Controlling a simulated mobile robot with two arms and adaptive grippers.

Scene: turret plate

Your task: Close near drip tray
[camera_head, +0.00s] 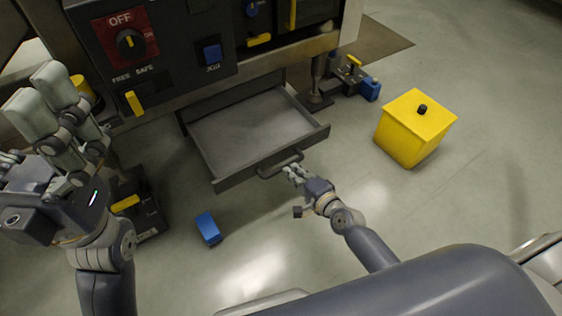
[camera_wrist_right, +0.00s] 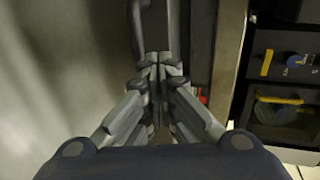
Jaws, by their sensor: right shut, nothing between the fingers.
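The near drip tray (camera_head: 250,125) is a grey drawer pulled out from under the dark machine cabinet in the head view. It is open and empty, with a bar handle (camera_head: 280,164) on its front. My right gripper (camera_head: 292,172) is at the handle's right part, fingers shut with nothing held. In the right wrist view its fingertips (camera_wrist_right: 160,62) are together just below the end of the dark handle bar (camera_wrist_right: 151,25); contact is unclear. My left gripper (camera_head: 42,95) is raised at the left of the head view, its fingers apart and empty, away from the tray.
The cabinet carries an OFF knob (camera_head: 130,43) and a blue switch (camera_head: 211,53). A yellow box (camera_head: 413,130) with a black knob stands on the floor at right. A blue block (camera_head: 208,228) lies in front of the tray.

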